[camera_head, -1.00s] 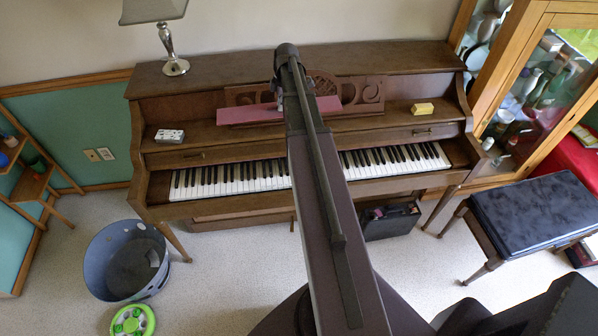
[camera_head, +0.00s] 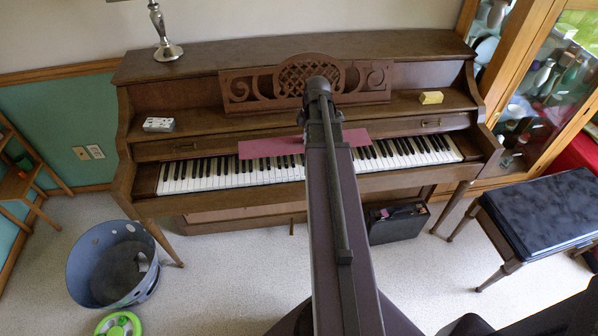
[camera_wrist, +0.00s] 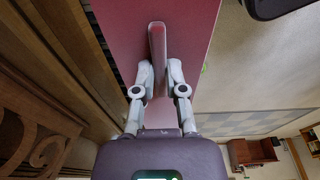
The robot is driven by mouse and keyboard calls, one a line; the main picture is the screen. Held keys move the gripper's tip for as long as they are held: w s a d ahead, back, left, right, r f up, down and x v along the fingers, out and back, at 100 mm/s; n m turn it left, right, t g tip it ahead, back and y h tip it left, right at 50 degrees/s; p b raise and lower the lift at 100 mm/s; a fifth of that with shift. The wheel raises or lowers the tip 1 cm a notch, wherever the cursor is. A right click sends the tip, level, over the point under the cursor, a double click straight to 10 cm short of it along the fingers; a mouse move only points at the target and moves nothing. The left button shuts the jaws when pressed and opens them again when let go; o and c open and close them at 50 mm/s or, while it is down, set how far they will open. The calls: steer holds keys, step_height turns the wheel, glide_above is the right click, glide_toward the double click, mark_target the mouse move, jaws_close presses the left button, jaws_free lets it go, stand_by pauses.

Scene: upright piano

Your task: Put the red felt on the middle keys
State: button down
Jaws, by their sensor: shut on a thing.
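The red felt (camera_head: 270,146) is a flat, dull pinkish-red strip lying left to right in the head view, in front of the back part of the middle keys (camera_head: 240,172). My arm hides its centre. In the wrist view the felt (camera_wrist: 193,35) fills the upper middle, with a narrow upright ridge along it. My gripper (camera_wrist: 158,75) is shut on this ridge. The front parts of the keys show below the felt. I cannot tell whether the felt touches the keys or hangs above them.
On the piano shelf, a white box (camera_head: 159,124) stands left and a yellow block (camera_head: 431,97) right. The carved music stand (camera_head: 250,92) rises behind. A lamp (camera_head: 165,40) stands on top. A black bench (camera_head: 545,215) is at the right, a grey bin (camera_head: 113,265) at the left.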

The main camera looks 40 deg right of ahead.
steer(key=s+a+f+b, duration=0.1)
steer(key=s+f+b, duration=0.8)
steer(key=s+f, duration=0.1)
steer(key=shift+a+f, duration=0.2)
steer(key=shift+f, duration=0.2)
steer(key=shift+w, duration=0.15)
steer(key=b, duration=0.2)
glide_above(301, 165)
steer(key=shift+d+f, duration=0.25)
steer(key=shift+f, duration=0.45)
steer(key=shift+f+b, duration=1.75)
steer(key=shift+f, duration=0.05)
steer(key=shift+f, duration=0.15)
steer(key=c, duration=0.7)
jaws_free()
steer(key=shift+r, duration=0.2)
